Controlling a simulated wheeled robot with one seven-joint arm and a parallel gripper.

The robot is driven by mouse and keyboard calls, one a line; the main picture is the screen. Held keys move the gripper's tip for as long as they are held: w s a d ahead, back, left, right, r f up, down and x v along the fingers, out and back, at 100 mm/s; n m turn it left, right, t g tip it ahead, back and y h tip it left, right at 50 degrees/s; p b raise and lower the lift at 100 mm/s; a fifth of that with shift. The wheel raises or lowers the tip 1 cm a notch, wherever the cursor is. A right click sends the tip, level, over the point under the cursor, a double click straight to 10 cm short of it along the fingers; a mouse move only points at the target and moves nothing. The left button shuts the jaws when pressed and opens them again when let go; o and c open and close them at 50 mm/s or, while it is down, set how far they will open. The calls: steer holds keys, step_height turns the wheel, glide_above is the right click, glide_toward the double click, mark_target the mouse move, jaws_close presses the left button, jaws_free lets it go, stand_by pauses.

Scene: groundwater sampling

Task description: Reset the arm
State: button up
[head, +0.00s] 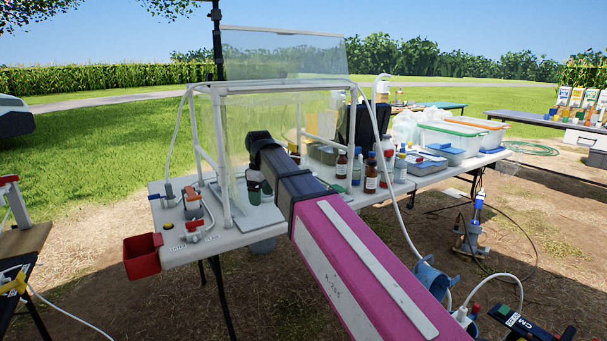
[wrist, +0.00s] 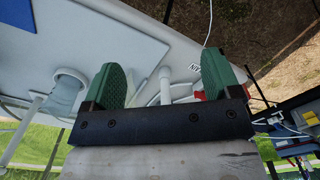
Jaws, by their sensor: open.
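My pink arm reaches across the head view to the white table, and my gripper (head: 254,186) is at its far end, low inside the clear-walled frame. Part of it is hidden by my dark wrist. In the wrist view my gripper (wrist: 161,76) shows two green fingers spread wide apart with nothing held between them. The white tabletop (wrist: 140,50) lies beyond the fingers. A white post (wrist: 165,85) of the frame shows between the fingers, behind them. I cannot tell the exact gap between the fingers and the tabletop.
The white pipe frame (head: 223,155) with a clear panel (head: 283,55) stands around my gripper. A red bin (head: 142,257) hangs at the table's left front. Brown bottles (head: 371,176) and lidded tubs (head: 450,135) stand to the right. A hose (head: 402,225) hangs beside my arm.

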steer(key=s+d+f+m, duration=0.2)
steer(key=d+f+m, duration=0.5)
steer(key=d+f, duration=1.25)
steer(key=s+d+f+m, duration=0.7)
steer(key=s+d+f, duration=0.2)
steer(key=d+f, duration=0.4)
steer(key=shift+s+d+f, duration=0.15)
steer(key=shift+s+f, duration=0.2)
steer(key=shift+f, duration=0.15)
